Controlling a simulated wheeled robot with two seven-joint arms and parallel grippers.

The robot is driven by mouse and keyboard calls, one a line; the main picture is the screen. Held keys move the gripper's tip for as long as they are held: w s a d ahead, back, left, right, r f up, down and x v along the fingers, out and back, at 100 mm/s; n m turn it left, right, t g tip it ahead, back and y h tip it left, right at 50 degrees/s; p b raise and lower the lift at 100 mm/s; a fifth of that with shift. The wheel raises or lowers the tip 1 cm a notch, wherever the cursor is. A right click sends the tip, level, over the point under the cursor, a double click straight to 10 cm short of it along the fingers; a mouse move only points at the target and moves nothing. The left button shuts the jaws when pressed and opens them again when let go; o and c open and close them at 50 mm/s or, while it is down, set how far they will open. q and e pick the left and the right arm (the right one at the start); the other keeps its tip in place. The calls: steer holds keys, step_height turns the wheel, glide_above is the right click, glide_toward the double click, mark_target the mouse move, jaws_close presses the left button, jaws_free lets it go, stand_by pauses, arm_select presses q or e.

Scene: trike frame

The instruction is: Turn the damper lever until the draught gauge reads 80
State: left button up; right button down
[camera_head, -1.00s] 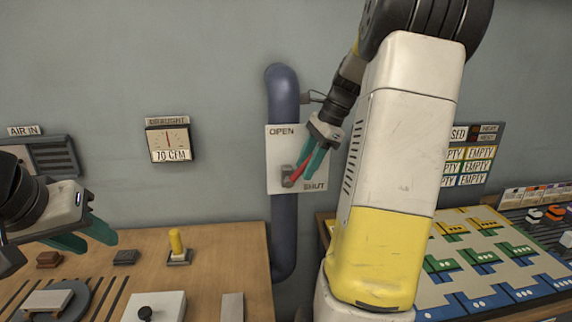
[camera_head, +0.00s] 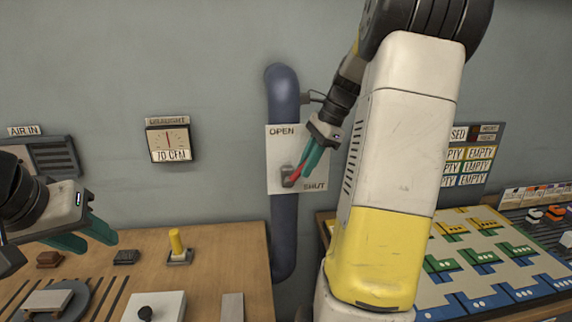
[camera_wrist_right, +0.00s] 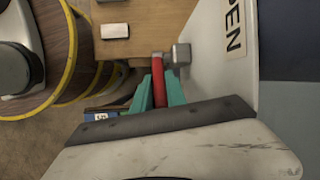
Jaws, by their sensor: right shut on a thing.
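The red damper lever (camera_head: 299,171) is on a white plate (camera_head: 281,143) marked OPEN at top and SHUT at lower right, and points up and to the right from its grey pivot. My right gripper (camera_head: 311,160) is shut on the lever; the right wrist view shows the red lever (camera_wrist_right: 159,84) between its green fingers (camera_wrist_right: 160,92). The draught gauge (camera_head: 168,143) on the wall at left reads 70 CFM, its needle about upright. My left gripper (camera_head: 88,238) is at the left above the bench, its green fingers apart and nothing visible between them.
A blue pipe (camera_head: 284,230) runs behind the plate. The wooden bench (camera_head: 215,255) carries a yellow-handled switch (camera_head: 177,243) and other controls. An AIR IN vent (camera_head: 52,155) is at left. A board with coloured pieces (camera_head: 490,250) is at right, past my right arm.

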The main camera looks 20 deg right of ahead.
steer(key=shift+r, duration=0.1)
stand_by(0.7)
steer(key=shift+w+a+r+h, duration=0.1)
steer(key=shift+a+r+h, duration=0.15)
steer(key=shift+h, duration=0.45)
steer(key=c, duration=1.3)
jaws_free()
steer(key=shift+c, duration=0.2)
steer(key=v, duration=0.7)
steer(key=shift+r, duration=0.35)
